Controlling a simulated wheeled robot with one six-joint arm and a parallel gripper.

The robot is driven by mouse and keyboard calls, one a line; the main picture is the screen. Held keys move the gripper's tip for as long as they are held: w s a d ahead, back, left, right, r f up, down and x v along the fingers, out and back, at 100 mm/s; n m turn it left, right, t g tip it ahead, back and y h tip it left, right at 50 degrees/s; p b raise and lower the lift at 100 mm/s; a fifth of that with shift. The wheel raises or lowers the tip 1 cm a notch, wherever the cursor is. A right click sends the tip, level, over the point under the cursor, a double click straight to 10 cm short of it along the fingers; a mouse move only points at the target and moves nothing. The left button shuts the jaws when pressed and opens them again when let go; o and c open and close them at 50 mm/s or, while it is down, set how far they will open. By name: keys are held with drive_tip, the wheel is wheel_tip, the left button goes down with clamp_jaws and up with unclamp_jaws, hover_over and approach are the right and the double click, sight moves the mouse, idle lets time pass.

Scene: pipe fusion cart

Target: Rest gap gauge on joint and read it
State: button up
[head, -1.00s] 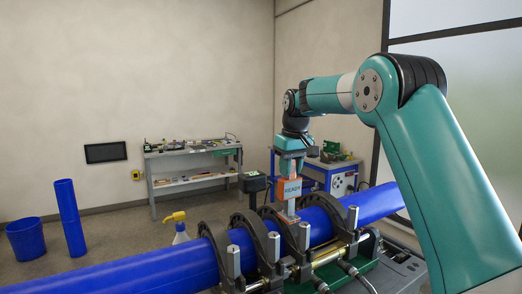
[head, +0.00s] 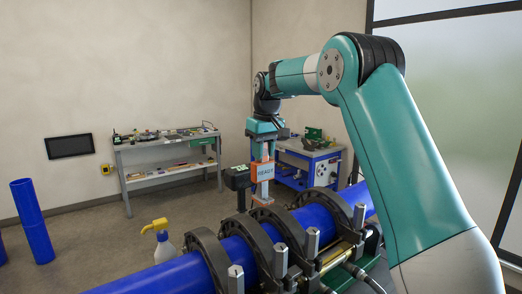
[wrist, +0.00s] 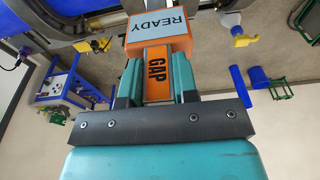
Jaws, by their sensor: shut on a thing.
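My gripper (head: 262,150) is shut on the orange gap gauge (head: 264,172), which hangs upright below it. The gauge's screen reads READY in both views, and its body is marked GAP in the wrist view (wrist: 157,78). The gauge's lower end sits at the far side of the clamp rings (head: 284,226) in the head view. I cannot tell whether it touches anything. The blue pipe (head: 185,274) runs through the dark rings. The joint is not clearly visible; the rings cover much of the pipe's middle.
A dark box-shaped device (head: 237,177) stands just left of the gauge. A yellow-topped spray bottle (head: 162,243) stands behind the pipe. A grey shelf bench (head: 168,142) and a blue cart (head: 308,162) stand at the back. Open floor lies between.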

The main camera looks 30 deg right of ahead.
sight(264, 161)
drive_tip(key=shift+s+r, duration=0.1)
drive_tip(key=shift+s, duration=0.1)
drive_tip(key=shift+f+b, duration=2.65)
drive_tip(key=shift+f, duration=1.8)
drive_tip(key=shift+f+b, duration=0.35)
drive_tip(key=shift+f, duration=0.3)
drive_tip(key=shift+s+a+f, duration=0.1)
drive_tip(key=shift+f, duration=0.2)
idle(0.5)
wheel_tip(264, 161, up, 8)
drive_tip(key=p, duration=0.7)
drive_tip(key=shift+f, duration=0.25)
